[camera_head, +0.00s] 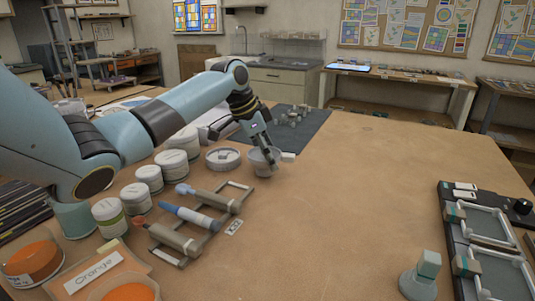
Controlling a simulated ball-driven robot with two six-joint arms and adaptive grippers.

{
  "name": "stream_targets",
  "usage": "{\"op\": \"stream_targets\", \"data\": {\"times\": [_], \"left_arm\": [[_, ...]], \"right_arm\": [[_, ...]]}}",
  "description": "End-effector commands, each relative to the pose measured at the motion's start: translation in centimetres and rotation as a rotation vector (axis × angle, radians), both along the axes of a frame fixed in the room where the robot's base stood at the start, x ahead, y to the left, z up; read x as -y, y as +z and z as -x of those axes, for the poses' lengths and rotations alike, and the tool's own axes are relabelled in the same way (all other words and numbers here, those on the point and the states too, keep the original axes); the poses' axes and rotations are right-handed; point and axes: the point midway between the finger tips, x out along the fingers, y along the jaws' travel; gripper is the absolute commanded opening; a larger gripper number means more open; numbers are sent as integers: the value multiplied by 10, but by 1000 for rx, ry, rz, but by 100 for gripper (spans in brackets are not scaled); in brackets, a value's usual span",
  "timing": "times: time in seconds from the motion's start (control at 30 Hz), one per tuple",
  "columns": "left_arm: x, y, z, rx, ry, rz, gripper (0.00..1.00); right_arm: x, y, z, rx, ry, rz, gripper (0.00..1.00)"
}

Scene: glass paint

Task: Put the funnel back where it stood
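My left arm comes in from the left and reaches across the table. My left gripper (260,140) points down at a pale grey, bowl-shaped piece (264,166) that looks like the funnel. The gripper's fingertips overlap its rim, and I cannot tell whether they are shut on it. A small white block (288,157) shows at its right side. The funnel's lower end and where it rests are not clear. My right gripper is not in view.
A round grey dish (223,158) stands just left of the funnel, beside several lidded jars (172,162). A tool rack (212,222) is in front. A dark mat (300,132) with small pieces lies behind. The table's middle right is clear; a clamp board (492,245) is far right.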

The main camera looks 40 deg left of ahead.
Motion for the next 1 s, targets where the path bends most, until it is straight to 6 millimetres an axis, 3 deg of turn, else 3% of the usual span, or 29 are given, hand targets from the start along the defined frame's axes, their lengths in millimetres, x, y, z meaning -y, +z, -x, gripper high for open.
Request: {"op": "stream_targets", "data": {"times": [0.67, 0.7, 0.83, 1.0], "left_arm": [[0, -4, 0, 0, 0, 0, 43], [0, -4, 0, 0, 0, 0, 82], [0, -4, 0, 0, 0, 0, 99], [0, -4, 0, 0, 0, 0, 100]], "right_arm": [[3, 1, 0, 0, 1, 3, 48], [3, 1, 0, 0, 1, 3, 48], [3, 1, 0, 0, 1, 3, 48], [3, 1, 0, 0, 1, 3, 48]]}}
